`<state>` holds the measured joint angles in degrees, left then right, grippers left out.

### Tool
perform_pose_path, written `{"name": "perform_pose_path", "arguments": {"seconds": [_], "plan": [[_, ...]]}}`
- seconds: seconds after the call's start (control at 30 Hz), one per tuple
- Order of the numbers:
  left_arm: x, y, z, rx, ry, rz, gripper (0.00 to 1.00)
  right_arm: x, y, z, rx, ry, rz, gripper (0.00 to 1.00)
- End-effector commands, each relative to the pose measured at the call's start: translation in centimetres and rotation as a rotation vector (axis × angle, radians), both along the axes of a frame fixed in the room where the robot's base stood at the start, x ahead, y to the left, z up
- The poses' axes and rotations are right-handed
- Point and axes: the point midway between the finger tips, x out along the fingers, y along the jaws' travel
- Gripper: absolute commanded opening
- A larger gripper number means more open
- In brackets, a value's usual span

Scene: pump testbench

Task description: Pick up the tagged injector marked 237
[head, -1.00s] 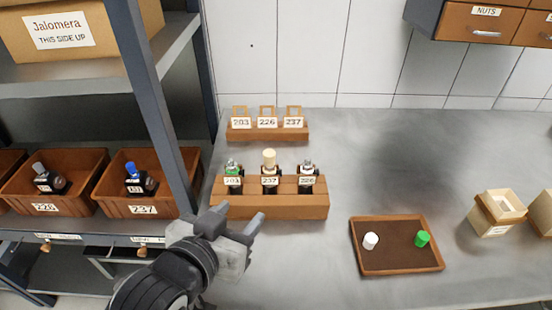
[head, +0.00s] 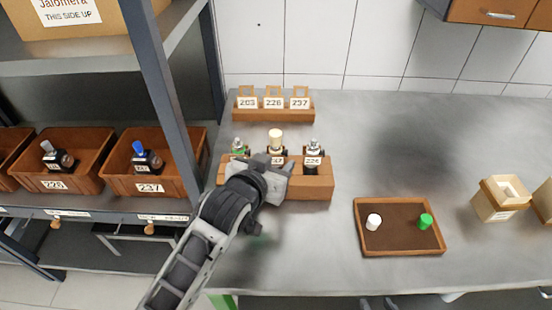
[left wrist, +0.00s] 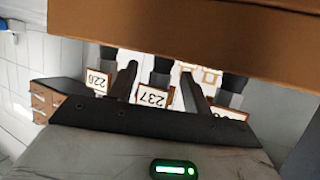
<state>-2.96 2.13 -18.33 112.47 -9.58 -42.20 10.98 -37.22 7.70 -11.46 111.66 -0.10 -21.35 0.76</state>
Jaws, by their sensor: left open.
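The injector marked 237 (head: 276,136) stands upright in the middle of a brown wooden rack (head: 318,188), with a cream cap; my gripper partly hides its tag. The injector marked 203 (head: 239,147), green near its top, stands at its left, and the one marked 226 (head: 313,150) at its right. My left gripper (head: 274,168) is open in front of the rack. In the left wrist view, the 237 tag (left wrist: 153,96) appears upside down between my two fingers (left wrist: 158,88), and the 226 tag (left wrist: 98,80) lies outside them. My right gripper is out of view.
Behind the rack is a wooden stand (head: 273,113) labelled 203, 226 and 237. At right, a brown tray (head: 400,248) holds a white and a green piece. A blue shelf post (head: 165,110) and labelled bins (head: 150,187) are at left. The table between is clear.

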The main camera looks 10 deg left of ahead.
Motion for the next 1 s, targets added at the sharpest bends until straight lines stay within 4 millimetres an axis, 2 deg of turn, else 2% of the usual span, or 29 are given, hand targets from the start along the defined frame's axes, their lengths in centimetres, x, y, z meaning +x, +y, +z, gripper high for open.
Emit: {"name": "perform_pose_path", "arguments": {"seconds": [0.13,0.33,0.37,0.5,0.53,0.83,1.0], "plan": [[1.2,-0.2,-0.4,-0.001,-0.001,0.000,0.49,0.0,-0.2,0.0,-0.003,0.001,-0.004,0.36],[1.2,-0.3,-0.5,-0.001,-0.001,0.000,0.49,0.0,-0.3,-0.2,-0.006,0.004,-0.004,0.36],[1.2,-0.3,-0.5,-0.001,-0.001,0.000,0.47,-0.1,-0.3,-0.2,-0.005,0.004,-0.005,0.36],[1.2,-0.3,-0.5,0.000,-0.001,0.000,0.08,-0.1,-0.3,-0.2,-0.005,0.005,-0.005,0.36],[1.2,-0.2,-0.5,0.000,-0.001,0.000,0.02,-0.1,-0.3,-0.2,-0.005,0.006,-0.004,0.36],[1.2,-0.3,0.0,-0.001,-0.006,0.000,0.02,-0.1,-0.2,-0.3,-0.004,0.008,-0.004,0.36],[1.3,-0.3,2.4,-0.001,-0.012,0.000,0.02,-0.2,-0.1,-0.6,-0.003,0.011,-0.002,0.36]]}}
